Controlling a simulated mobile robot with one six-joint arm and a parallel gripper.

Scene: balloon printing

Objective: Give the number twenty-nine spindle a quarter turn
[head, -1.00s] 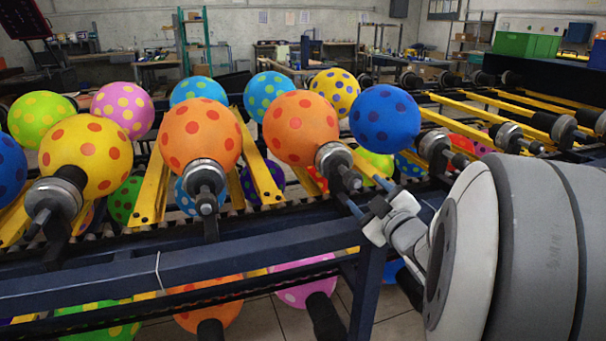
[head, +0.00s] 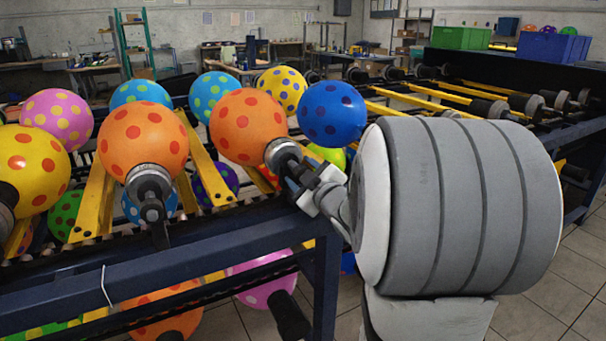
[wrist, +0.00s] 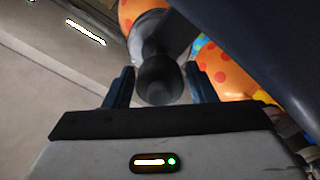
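My gripper (head: 299,181) is at the front end of a dark spindle (head: 281,154) with a metal collar, which carries an orange balloon with red dots (head: 247,125). In the wrist view my gripper (wrist: 159,75) is open, one finger on each side of the spindle's round black end (wrist: 160,82). Gaps show between the fingers and the spindle; whether they reach past its end is unclear. No number is readable on any spindle. A second spindle (head: 150,186) with an orange balloon (head: 142,139) is to the left.
A dark blue rail (head: 190,252) runs along the machine's front, just below the spindles. Yellow bars (head: 93,200) lie between spindles. Tiled floor (head: 545,300) is open at the lower right.

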